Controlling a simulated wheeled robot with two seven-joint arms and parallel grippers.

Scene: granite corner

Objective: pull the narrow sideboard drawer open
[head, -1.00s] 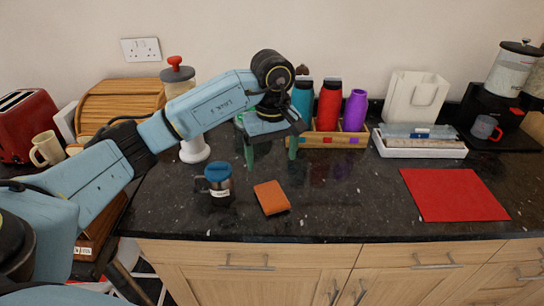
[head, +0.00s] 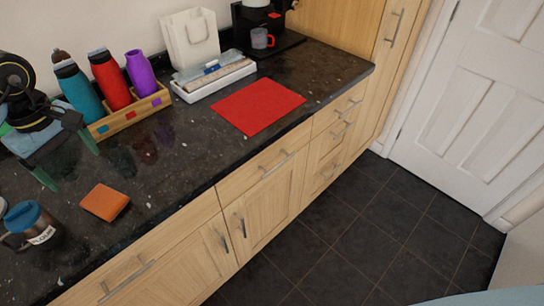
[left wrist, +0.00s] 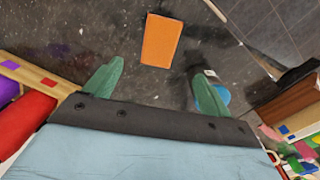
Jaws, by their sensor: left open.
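The narrow drawer (head: 328,117) is the top one in the slim column at the right end of the wooden sideboard. It looks shut, its front level with its neighbours. Its metal bar handle (head: 348,108) faces the floor area. My left gripper (head: 68,162) is open and empty over the far left of the counter, well away from the drawer. In the left wrist view its two green fingers (left wrist: 158,75) are spread, with nothing between them. My right gripper is not in view.
Near my left gripper are an orange wallet-like item (head: 105,202), a blue-lidded mug (head: 35,228) and a wooden rack (head: 125,120) of bottles. A red mat (head: 258,106) lies on the dark counter (head: 185,165). The tiled floor (head: 350,235) before the drawers is clear.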

